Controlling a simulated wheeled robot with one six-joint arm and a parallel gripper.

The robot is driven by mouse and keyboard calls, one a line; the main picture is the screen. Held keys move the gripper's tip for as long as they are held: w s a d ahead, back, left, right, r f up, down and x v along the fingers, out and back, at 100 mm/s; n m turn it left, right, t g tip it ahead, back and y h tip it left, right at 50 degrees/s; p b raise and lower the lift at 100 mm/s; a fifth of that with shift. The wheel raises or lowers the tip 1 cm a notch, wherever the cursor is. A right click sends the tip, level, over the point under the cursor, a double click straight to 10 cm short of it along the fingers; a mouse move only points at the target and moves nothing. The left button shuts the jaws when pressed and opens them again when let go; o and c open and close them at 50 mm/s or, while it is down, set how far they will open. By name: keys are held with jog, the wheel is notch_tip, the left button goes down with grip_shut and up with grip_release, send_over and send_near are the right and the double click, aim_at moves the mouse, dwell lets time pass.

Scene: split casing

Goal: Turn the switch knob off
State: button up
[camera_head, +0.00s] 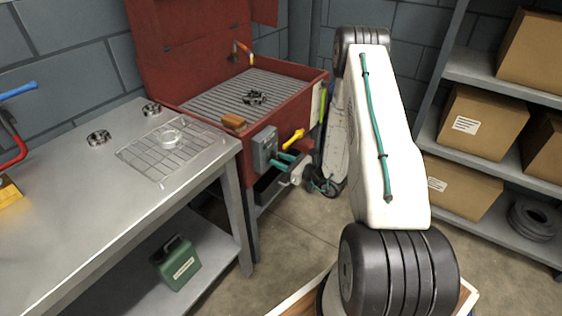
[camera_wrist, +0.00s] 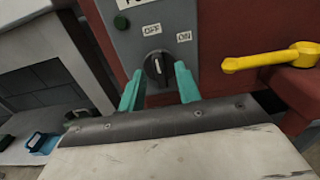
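The switch box (camera_head: 265,149) is grey and sits on the front of the red cabinet. In the wrist view the box (camera_wrist: 200,14) carries OFF and ON labels above a dark round knob (camera_wrist: 157,66) with a pale mark on its face. The mark stands roughly upright; I cannot tell for sure which label it points at. My gripper (camera_wrist: 159,76) is open, its two teal fingers on the left and right of the knob, with gaps showing. I cannot tell how deep the fingertips reach. In the head view my gripper (camera_head: 281,161) is right at the box, and the knob is hidden.
A yellow lever (camera_wrist: 270,58) sticks out right of the box. The red cabinet (camera_head: 175,55) stands behind, a metal workbench (camera_head: 70,185) on the left, and shelves (camera_head: 490,75) with cardboard boxes on the right.

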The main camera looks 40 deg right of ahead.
jog(key=v, duration=0.7)
jog(key=shift+s, duration=0.35)
jog(key=shift+d, duration=0.1)
